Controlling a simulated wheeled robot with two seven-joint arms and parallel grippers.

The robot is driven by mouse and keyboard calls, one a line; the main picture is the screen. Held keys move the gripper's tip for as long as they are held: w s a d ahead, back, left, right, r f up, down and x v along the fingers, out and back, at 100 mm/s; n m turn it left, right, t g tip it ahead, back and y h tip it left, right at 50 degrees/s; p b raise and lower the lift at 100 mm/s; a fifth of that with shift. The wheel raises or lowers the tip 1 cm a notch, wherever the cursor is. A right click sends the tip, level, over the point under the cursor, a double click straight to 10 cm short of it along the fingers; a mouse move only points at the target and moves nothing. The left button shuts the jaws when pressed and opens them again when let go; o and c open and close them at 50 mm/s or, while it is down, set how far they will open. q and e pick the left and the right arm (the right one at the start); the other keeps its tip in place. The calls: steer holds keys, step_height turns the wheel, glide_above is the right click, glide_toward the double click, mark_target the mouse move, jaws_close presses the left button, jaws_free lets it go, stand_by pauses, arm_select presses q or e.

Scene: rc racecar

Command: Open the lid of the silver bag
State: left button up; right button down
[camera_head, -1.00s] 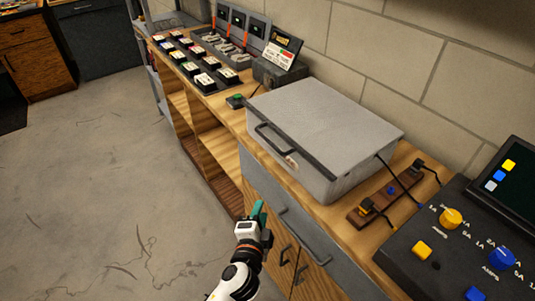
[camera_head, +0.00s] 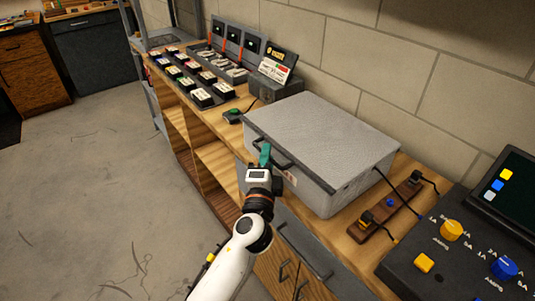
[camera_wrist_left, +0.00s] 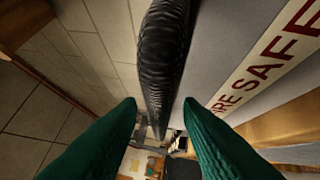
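The silver bag (camera_head: 325,135) is a grey box with a closed lid, lying on the wooden bench. Its black handle (camera_head: 286,162) is on the front face; in the left wrist view the handle (camera_wrist_left: 165,60) runs down the middle, beside red "FIRE SAFE" lettering (camera_wrist_left: 275,55). My left gripper (camera_head: 265,155) is at the left end of the handle, in front of the bag. In the left wrist view its green fingers (camera_wrist_left: 160,110) are open, one on each side of the handle's line, with gaps showing. Whether the handle is fully between them is unclear. My right gripper is not in view.
A brown wooden strip with connectors (camera_head: 385,215) and a dark charger with knobs (camera_head: 450,255) stand right of the bag. A small green-topped item (camera_head: 233,116) and battery trays (camera_head: 195,75) are to its left. A brick wall is close behind. The floor in front is clear.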

arm_select(q)
steer(key=shift+w+r, duration=0.1)
steer(key=shift+w, duration=0.45)
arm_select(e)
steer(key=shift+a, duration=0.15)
arm_select(q)
jaws_close()
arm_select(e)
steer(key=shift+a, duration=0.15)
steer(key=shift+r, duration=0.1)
